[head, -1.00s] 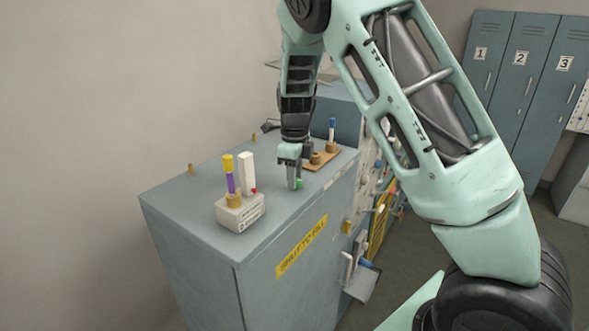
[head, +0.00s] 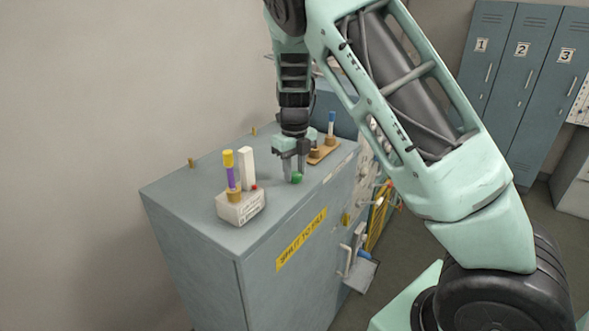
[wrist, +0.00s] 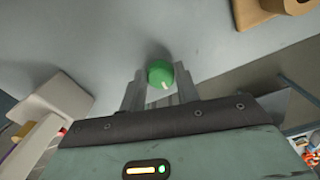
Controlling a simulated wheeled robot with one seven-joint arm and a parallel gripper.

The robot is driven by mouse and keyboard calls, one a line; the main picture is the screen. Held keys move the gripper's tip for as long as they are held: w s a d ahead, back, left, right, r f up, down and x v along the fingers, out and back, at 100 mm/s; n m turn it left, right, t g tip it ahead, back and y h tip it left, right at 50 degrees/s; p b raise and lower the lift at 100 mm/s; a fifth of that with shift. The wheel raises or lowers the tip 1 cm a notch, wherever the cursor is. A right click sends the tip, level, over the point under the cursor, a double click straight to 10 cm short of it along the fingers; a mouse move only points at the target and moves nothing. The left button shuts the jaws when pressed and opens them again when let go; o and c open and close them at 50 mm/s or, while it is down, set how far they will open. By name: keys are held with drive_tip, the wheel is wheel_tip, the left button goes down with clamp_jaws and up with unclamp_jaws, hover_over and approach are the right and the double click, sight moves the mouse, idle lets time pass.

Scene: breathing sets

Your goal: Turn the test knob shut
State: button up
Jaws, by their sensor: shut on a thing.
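The green test knob (head: 297,178) stands on the flat grey top of the cabinet, near its front edge. My gripper (head: 294,176) points down over the cabinet top with its fingers at the knob. In the wrist view the round green knob (wrist: 160,74) sits between the two grey fingertips (wrist: 160,84), and a pale pointer mark shows on its face, toward the lower right. The fingers are shut on the knob's sides. The lower part of the knob is hidden by the fingers in the wrist view.
A white block (head: 240,208) holding a purple-and-yellow tube stands left of my gripper. A wooden holder (head: 324,152) with a blue-topped tube is behind it to the right. The grey cabinet (head: 190,215) has a yellow "SHUT TO FILL" label and a handle on its front side.

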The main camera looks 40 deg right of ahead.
sight(295, 173)
drive_tip(key=shift+r, duration=0.1)
drive_tip(key=o, duration=1)
drive_tip(key=shift+c, duration=0.2)
wheel_tip(295, 173, up, 17)
drive_tip(key=b, duration=0.5)
drive_tip(key=shift+r, duration=0.15)
